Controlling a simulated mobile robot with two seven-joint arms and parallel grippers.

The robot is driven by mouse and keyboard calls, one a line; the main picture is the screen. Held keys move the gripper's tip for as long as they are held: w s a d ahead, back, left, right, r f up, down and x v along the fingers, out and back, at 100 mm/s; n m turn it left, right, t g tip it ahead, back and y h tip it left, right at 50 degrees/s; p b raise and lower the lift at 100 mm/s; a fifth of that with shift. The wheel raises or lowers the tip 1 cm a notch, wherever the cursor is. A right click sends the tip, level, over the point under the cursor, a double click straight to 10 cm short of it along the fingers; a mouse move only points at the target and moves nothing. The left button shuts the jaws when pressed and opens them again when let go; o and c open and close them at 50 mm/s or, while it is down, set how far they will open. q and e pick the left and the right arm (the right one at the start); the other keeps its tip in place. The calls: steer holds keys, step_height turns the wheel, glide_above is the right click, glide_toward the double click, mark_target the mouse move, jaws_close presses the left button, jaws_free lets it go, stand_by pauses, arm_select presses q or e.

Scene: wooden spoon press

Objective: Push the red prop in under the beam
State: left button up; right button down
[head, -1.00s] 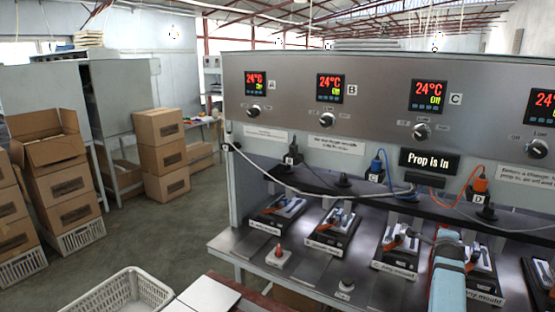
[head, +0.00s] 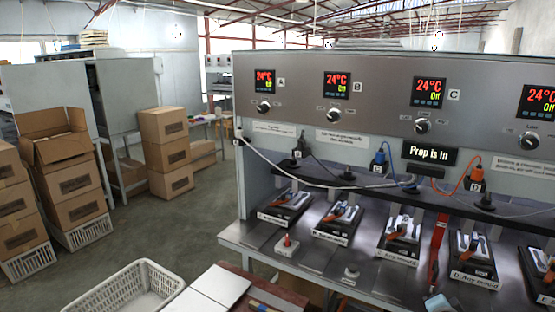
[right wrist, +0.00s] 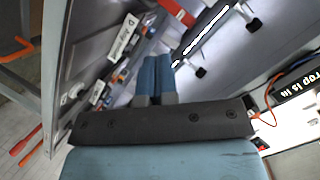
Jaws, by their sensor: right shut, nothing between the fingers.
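The red prop (head: 434,254) stands nearly upright below the dark beam (head: 330,187), between the moulds marked C and D. Its top meets the beam's front edge in the head view; I cannot tell how far under it reaches. A red piece, probably the prop, shows at the top of the right wrist view (right wrist: 178,11). My right gripper's blue fingers (right wrist: 156,62) are shut and empty, apart from that red piece. In the head view only a blue part of my right arm shows at the bottom edge, below the prop. My left gripper is not in view.
A lit sign (head: 429,154) on the press reads "Prop is in". Several moulds with orange-handled clamps, such as mould C (head: 400,240), stand on the metal bench. A red-knobbed switch (head: 287,243) sits at the bench front. A grey crate (head: 125,287) and cardboard boxes (head: 165,140) stand left.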

steer(key=s+a+f+n+y, duration=0.3)
steer(key=s+a+n, duration=0.2)
steer(key=s+a, duration=0.3)
steer(key=s+a+f+n+g+y, duration=0.1)
steer(key=s+a+f+n+y, duration=0.2)
steer(key=s, duration=1.3)
steer(key=s+a+f+n+g+y, duration=0.1)
steer(key=s+a+f+n+y, duration=0.1)
steer(key=s+a+f+n, duration=0.3)
steer(key=s+a+n, duration=0.3)
steer(key=s+a, duration=0.4)
steer(key=a, duration=0.2)
steer(key=shift+a+f+n+y, duration=0.2)
steer(key=shift+a+n+y, duration=0.2)
steer(key=shift+d, duration=0.15)
